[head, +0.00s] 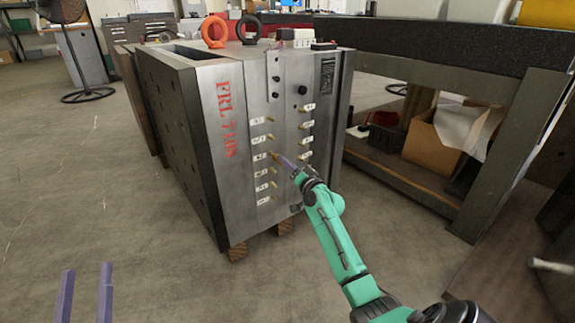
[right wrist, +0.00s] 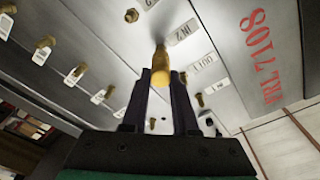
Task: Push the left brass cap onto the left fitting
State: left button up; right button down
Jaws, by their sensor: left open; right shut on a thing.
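My right gripper (head: 283,159) is at the left column of fittings on the front of the mould base (head: 225,100). In the right wrist view, its dark fingers are shut on a brass cap (right wrist: 161,66). The cap's far end is in line with a brass fitting (right wrist: 159,42) beside a label reading IN 2. It seems to meet this fitting; I cannot tell how far it is on. In the head view the cap is tiny and partly hidden by the fingers. My left gripper (head: 86,294) is open and empty over the floor at the lower left.
More brass fittings with white labels line the front face in two columns, close around the right gripper. A dark workbench (head: 500,105) with boxes beneath stands at the right. Lifting eyes (head: 214,31) stand on the block.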

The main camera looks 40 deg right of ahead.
jog(key=shift+w, duration=0.35)
jog(key=shift+w, duration=0.15)
jog(key=shift+w+b, duration=0.35)
jog(key=shift+w, duration=0.1)
jog(key=shift+w+b, duration=0.3)
jog(key=shift+w, duration=0.05)
jog(key=shift+c, duration=1)
grip_release()
